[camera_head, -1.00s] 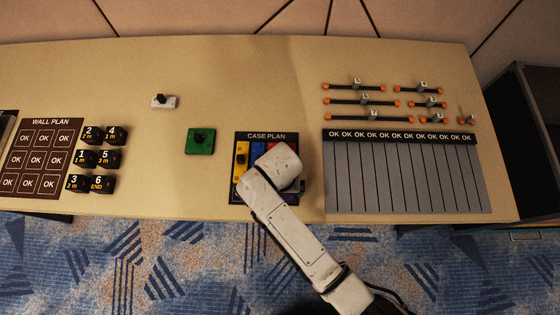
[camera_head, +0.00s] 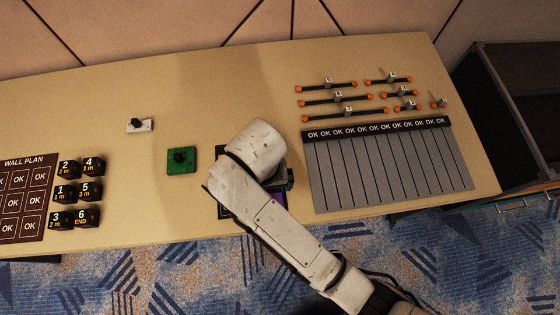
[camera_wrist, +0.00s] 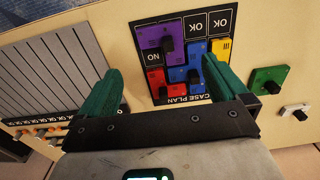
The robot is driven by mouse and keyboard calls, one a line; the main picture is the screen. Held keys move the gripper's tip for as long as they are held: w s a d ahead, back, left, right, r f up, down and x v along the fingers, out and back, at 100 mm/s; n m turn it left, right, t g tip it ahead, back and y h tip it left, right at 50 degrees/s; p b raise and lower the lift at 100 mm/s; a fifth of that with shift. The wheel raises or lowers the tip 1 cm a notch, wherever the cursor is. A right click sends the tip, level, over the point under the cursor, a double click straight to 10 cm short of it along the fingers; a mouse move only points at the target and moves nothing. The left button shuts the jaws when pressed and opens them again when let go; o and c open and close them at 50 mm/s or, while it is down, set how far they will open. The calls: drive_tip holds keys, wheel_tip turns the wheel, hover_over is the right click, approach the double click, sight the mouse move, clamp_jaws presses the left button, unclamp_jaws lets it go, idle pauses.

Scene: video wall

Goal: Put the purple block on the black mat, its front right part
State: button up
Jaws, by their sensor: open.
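The purple block (camera_wrist: 150,37) with a dark knob lies on the black mat (camera_wrist: 188,28), at the mat's upper left corner in the wrist view. That corner is the mat's front right in the head view, where a bit of purple (camera_head: 278,198) shows beside my arm. My gripper (camera_wrist: 160,66) is open and empty. Its green fingers stand apart, one on each side of the blocks in the picture, and touch nothing that I can make out. The purple block appears beyond the fingertips. In the head view my arm hides the gripper and most of the mat.
Red (camera_wrist: 160,80), blue (camera_wrist: 178,74) and yellow (camera_wrist: 219,50) blocks lie on the mat beside the purple one. A green block (camera_head: 181,160) and a small white block (camera_head: 140,126) stand left of it. A grey striped panel (camera_head: 390,172) lies to the right.

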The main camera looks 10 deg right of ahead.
drive_tip(key=s+d, duration=0.4)
drive_tip(key=d, duration=0.5)
drive_tip(key=s+d+f, duration=0.1)
drive_tip(key=s+d, duration=0.4)
drive_tip(key=d, duration=0.4)
drive_tip(key=s+d+t, duration=0.1)
drive_tip(key=s+d, duration=0.4)
drive_tip(key=d, duration=0.4)
drive_tip(key=shift+f, duration=0.3)
